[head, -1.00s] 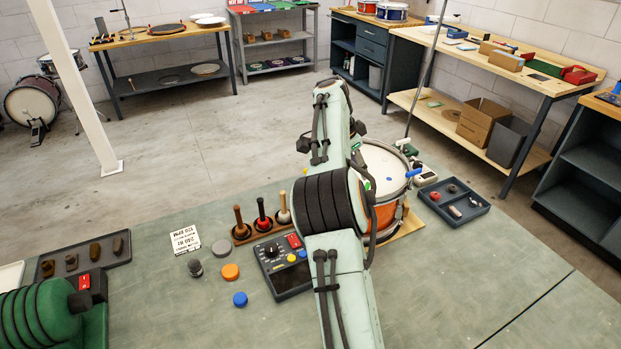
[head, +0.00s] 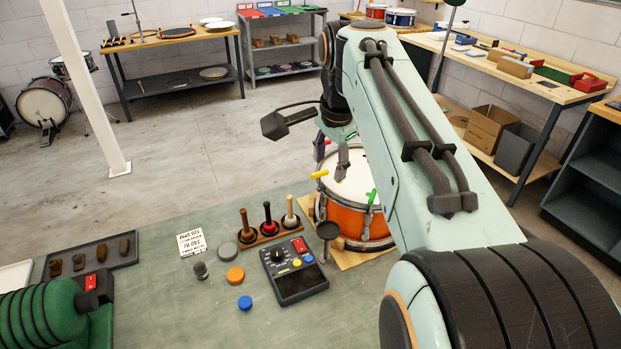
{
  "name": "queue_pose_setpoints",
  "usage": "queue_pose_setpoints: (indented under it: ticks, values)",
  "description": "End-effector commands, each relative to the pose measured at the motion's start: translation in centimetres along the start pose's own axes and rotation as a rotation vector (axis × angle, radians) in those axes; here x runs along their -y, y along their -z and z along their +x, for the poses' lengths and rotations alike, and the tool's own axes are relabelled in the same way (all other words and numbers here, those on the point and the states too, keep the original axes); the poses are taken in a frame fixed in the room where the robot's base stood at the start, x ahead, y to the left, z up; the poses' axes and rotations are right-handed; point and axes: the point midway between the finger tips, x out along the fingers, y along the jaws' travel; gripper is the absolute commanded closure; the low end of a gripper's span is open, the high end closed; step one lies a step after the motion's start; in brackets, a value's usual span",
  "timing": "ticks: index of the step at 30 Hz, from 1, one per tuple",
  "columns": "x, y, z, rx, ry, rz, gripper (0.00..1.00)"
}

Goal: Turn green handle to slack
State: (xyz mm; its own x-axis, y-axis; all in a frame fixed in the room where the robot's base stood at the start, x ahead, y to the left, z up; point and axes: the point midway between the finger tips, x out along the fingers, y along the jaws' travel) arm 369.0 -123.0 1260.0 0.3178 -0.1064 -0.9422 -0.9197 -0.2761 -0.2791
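The orange drum (head: 345,218) with a white head stands on a wooden board. The small green handle (head: 372,196) sits at its near right rim, beside the edge of my arm, and looks close to upright in the picture. A yellow handle (head: 319,174) sits at the left rim. My gripper (head: 342,163) hangs over the far part of the drum head, apart from the green handle and beyond it. Only a narrow grey finger part shows, so its opening is unclear. My arm covers the drum's right side.
A control box (head: 293,270) stands in front of the drum. A rack of mallets (head: 268,228) is to its left. A dark round piece on a stalk (head: 327,230) stands close before the drum. Orange (head: 235,275) and blue (head: 245,302) discs lie on the green bench.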

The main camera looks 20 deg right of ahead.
Motion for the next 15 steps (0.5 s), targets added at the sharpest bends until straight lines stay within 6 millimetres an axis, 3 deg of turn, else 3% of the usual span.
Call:
queue_pose_setpoints:
  ticks: [6, 15]
  values:
    - [-1.9, -3.4, -1.0, 0.052, 0.018, -0.112, 0.61]
    - [-2.9, -4.9, -1.3, 0.074, 0.025, -0.169, 0.61]
